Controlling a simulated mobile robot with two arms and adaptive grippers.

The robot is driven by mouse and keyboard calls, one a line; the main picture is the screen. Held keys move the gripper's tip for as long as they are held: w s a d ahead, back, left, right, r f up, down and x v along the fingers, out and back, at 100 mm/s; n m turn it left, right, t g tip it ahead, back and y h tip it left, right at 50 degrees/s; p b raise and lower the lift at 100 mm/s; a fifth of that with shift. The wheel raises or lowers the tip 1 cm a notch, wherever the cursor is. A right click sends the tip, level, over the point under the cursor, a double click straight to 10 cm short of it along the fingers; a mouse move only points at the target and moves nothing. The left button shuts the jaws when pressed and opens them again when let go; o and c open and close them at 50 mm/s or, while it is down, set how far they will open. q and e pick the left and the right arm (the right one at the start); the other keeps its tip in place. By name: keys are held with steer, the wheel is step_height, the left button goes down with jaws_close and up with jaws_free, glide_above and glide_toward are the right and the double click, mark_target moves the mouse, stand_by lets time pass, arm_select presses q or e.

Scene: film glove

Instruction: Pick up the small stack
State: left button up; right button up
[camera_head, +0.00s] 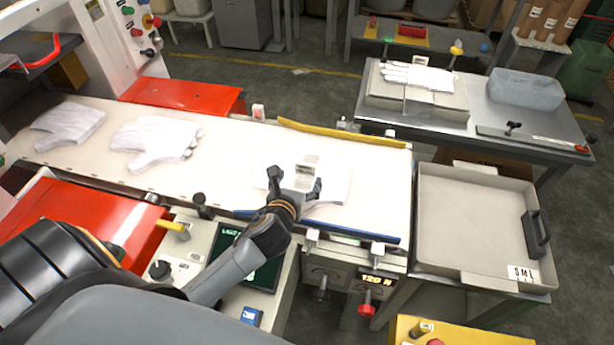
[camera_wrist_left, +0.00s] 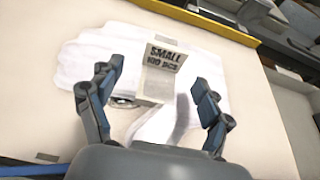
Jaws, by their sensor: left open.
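The small stack (camera_wrist_left: 95,55) is a pile of white gloves lying on the pale conveyor belt, with a card (camera_wrist_left: 160,72) on it that reads "SMALL 100 pcs". In the head view the stack (camera_head: 335,187) is partly hidden by my left gripper (camera_head: 294,183). In the left wrist view my left gripper (camera_wrist_left: 157,90) is open, its fingers spread on either side of the card, above or at the stack. I cannot tell whether the fingers touch the gloves. My right gripper is not in view.
Other white glove stacks (camera_head: 155,140) (camera_head: 68,124) lie further left on the belt (camera_head: 240,145). A yellow rail (camera_head: 340,133) edges its far side. A grey tray (camera_head: 470,215) with a black handle stands right. Gloves (camera_head: 417,76) rest on a back table.

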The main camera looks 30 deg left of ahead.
mark_target(305, 169)
arm_select(q)
steer(key=shift+w+a, duration=0.15)
steer(key=shift+w, duration=0.45)
steer(key=x, duration=0.3)
steer(key=shift+w, duration=0.4)
steer(key=shift+w+f, duration=0.2)
steer(key=shift+w, duration=0.1)
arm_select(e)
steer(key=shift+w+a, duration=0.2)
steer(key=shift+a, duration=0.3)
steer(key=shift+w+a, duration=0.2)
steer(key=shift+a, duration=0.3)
arm_select(q)
steer(key=shift+s+r, duration=0.1)
steer(key=shift+c, duration=0.4)
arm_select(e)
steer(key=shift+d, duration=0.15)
arm_select(q)
steer(key=c, duration=1.1)
steer(key=shift+c, duration=0.6)
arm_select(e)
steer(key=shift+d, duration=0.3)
